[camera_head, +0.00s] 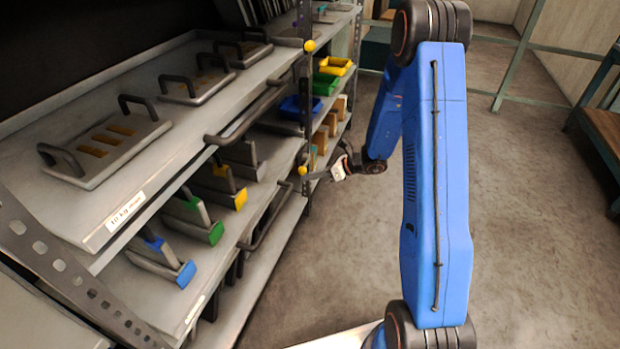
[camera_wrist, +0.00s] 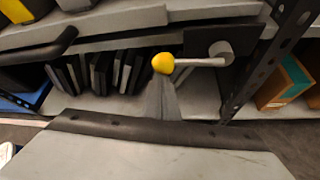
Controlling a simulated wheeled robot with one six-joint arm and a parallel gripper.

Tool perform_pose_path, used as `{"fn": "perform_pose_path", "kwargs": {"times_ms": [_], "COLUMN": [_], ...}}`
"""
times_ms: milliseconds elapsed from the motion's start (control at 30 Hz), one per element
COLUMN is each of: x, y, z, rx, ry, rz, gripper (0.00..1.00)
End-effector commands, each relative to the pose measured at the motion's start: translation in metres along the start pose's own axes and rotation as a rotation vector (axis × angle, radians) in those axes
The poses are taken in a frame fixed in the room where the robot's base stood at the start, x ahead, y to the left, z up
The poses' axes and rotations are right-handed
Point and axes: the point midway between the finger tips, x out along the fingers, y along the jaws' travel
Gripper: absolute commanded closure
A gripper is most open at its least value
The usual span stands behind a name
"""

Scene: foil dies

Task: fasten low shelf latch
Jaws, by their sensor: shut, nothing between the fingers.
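The low shelf latch has a yellow ball knob (camera_wrist: 164,63) on a pale lever, which runs nearly level to the right to a round pivot (camera_wrist: 221,53) on a dark plate beside the shelf post. In the head view the low knob (camera_head: 303,170) is at the lower shelf's far front corner. My gripper (camera_wrist: 164,82) is shut and empty, its fingertips just below the knob in the wrist view. I cannot tell whether they touch it. In the head view my gripper (camera_head: 318,175) is small, close to the knob's right.
A second yellow knob (camera_head: 309,45) is on the upper shelf's corner. The lower shelf carries handled blocks with blue, green and yellow ends. A dark perforated post (camera_wrist: 275,60) stands right of the latch. Coloured bins (camera_head: 325,83) are beyond it. The floor (camera_head: 540,200) at right is clear.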

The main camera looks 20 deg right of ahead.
Motion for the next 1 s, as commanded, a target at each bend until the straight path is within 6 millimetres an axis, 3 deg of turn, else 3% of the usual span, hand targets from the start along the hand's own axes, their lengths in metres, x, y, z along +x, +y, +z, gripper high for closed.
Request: {"fn": "perform_pose_path", "kwargs": {"times_ms": [267, 1000], "x": [-0.008, -0.038], "y": [0.003, -0.004], "z": [0.013, 0.065], "rx": [0.136, 0.744], "ry": [-0.002, 0.0], "rz": [0.081, 0.437], "gripper": [1.0, 1.0]}}
